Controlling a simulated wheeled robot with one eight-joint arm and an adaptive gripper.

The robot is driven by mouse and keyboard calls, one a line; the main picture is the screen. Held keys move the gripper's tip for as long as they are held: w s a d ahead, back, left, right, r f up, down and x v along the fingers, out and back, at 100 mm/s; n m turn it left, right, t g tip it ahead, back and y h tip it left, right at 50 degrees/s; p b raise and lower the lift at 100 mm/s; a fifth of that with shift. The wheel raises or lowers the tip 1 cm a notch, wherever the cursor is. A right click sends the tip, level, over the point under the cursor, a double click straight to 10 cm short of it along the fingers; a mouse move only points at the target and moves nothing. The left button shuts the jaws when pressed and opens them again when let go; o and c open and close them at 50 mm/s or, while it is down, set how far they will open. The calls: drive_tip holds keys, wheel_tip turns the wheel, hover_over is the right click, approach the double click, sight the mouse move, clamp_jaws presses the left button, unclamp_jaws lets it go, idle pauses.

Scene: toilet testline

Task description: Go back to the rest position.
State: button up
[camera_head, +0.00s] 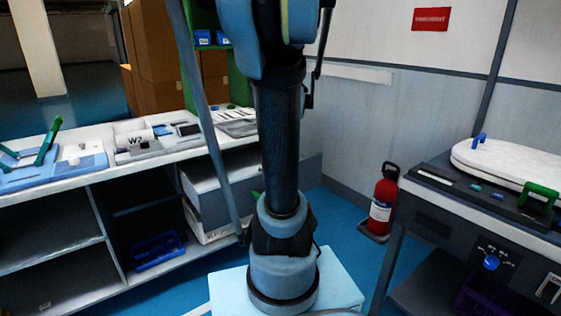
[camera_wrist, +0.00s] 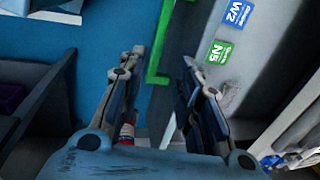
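My gripper (camera_wrist: 163,60) shows in the wrist view with its two fingers apart and nothing held between them. A green bar (camera_wrist: 158,45) appears beyond the gap between the fingers, and I cannot tell its distance. In the head view my arm stands upright in the middle, and its upper end runs out of the picture, so the gripper is hidden there.
A white-topped bench (camera_head: 160,155) with shelves stands left. A test table (camera_head: 440,205) with a white toilet seat (camera_head: 510,160) stands right. A red fire extinguisher (camera_head: 383,200) is on the blue floor (camera_head: 345,235) by the wall. Cardboard boxes (camera_head: 165,50) stand behind.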

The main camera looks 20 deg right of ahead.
drive_tip(key=s+a+f+n, duration=0.3)
drive_tip(key=s+a+n, duration=0.2)
drive_tip(key=s+n, duration=0.2)
drive_tip(key=s+a+f+n, duration=0.4)
drive_tip(key=s+a+n, duration=0.1)
drive_tip(key=s+n, duration=0.2)
drive_tip(key=shift+s+a+n+h, duration=0.3)
drive_tip(key=shift+s+h, duration=0.1)
drive_tip(key=shift+s, duration=0.25)
drive_tip(key=shift+w+f, duration=0.2)
drive_tip(key=shift+w, duration=0.25)
drive_tip(key=shift+o, duration=0.3)
idle(1.1)
